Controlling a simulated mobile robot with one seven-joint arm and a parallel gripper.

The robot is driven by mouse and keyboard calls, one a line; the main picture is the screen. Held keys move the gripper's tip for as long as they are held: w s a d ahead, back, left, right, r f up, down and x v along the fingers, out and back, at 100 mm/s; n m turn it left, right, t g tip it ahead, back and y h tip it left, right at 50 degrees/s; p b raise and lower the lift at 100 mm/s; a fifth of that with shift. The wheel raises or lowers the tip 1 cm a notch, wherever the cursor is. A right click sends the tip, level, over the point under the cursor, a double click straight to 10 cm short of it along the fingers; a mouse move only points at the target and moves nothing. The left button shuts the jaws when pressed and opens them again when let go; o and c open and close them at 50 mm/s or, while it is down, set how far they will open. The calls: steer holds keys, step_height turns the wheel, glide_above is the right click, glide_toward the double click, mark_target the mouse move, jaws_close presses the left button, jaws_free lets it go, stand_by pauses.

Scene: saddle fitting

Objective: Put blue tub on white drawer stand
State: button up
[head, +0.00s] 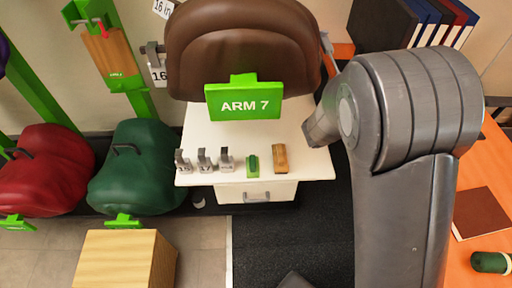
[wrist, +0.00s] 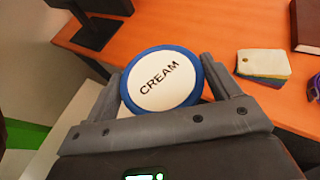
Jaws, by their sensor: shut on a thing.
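The blue tub (wrist: 161,80) has a white lid marked CREAM and a blue rim. In the wrist view it sits between the two fingers of my gripper (wrist: 163,77), which is shut on it. The orange desk shows behind it. The white drawer stand (head: 305,148) is in the middle of the head view, below the brown saddle. Its drawer front with a handle faces forward. My gripper and the tub cannot be made out in the head view, where my arm fills the right side.
Along the stand's front edge stand several small metal number pieces (head: 205,160), a green brush (head: 252,162) and a wooden block (head: 280,158). The stand's top behind them looks clear. The ARM 7 sign (head: 244,101) and brown saddle (head: 245,45) overhang its back.

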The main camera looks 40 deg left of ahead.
step_height(320, 180, down, 17)
steer(key=shift+s+a+f, duration=0.25)
steer(key=shift+a+f, duration=1.6)
steer(key=shift+a, duration=0.05)
steer(key=shift+s+a+f, duration=0.2)
steer(key=shift+a+f, duration=1.6)
steer(key=shift+a, duration=0.15)
steer(key=shift+s+a+f, duration=0.25)
steer(key=shift+a+f, duration=1.6)
steer(key=shift+a, duration=0.05)
steer(key=shift+f, duration=0.1)
steer(key=o, duration=1.1)
steer(key=shift+f, duration=0.1)
steer(key=shift+r, duration=0.2)
steer(key=v, duration=1.2)
